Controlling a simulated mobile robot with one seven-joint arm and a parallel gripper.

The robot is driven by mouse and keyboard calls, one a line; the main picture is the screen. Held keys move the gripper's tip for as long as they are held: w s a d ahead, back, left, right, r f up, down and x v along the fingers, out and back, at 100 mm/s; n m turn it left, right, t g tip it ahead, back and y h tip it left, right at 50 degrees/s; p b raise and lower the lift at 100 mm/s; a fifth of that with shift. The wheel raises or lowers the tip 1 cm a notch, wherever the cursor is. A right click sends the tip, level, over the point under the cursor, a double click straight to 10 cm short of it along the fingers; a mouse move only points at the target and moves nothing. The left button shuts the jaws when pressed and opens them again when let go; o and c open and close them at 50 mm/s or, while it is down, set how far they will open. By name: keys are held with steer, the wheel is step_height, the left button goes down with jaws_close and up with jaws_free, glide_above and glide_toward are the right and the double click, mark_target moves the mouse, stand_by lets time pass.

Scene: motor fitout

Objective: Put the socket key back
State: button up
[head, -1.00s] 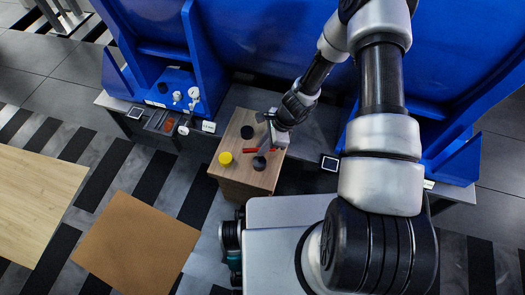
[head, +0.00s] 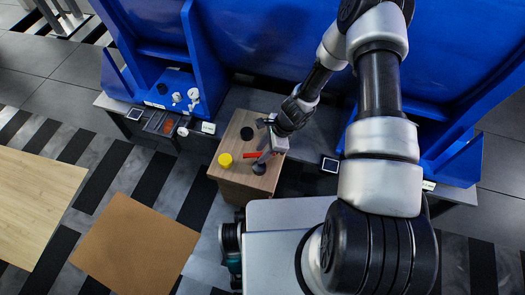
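A small red tool (head: 251,157), which looks like the socket key, is on the wooden cabinet top (head: 229,178). It is partly hidden by my gripper (head: 264,158), and its full shape is too small to make out. My gripper points down over the right part of the cabinet top, right at the red tool. A dark round spot or piece (head: 259,168) is just below the gripper tips. Another dark round spot (head: 247,132) lies bare further back. I cannot tell whether the fingers are open or closed on anything.
A yellow round piece (head: 225,160) stands on the cabinet top left of the red tool. A dark tray (head: 160,123) with small items sits on the grey ledge to the left. Tall blue panels (head: 250,45) rise behind. A brown board (head: 135,245) lies front left.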

steer(key=d+r+n+t+h+p, duration=0.1)
steer(key=d+r+n, duration=0.15)
steer(key=r, duration=0.95)
steer(key=d+r+n+p, duration=0.15)
steer(key=r+n, duration=0.25)
steer(key=r, duration=0.9)
steer(key=d+r+n+t+h, duration=0.1)
steer(key=d+r+n, duration=0.15)
steer(key=r, duration=0.95)
steer(key=s+d+r+n+t+h, duration=0.1)
steer(key=s+r+n, duration=0.3)
steer(key=s+r, duration=0.4)
steer(key=s+d+r+n+t+h, duration=0.1)
steer(key=s+d+r+n+t, duration=0.1)
steer(key=s+r, duration=0.6)
steer(key=shift+s+d+r+n+t+h, duration=0.3)
steer(key=shift+d+r+n, duration=0.15)
steer(key=shift+d+n, duration=0.6)
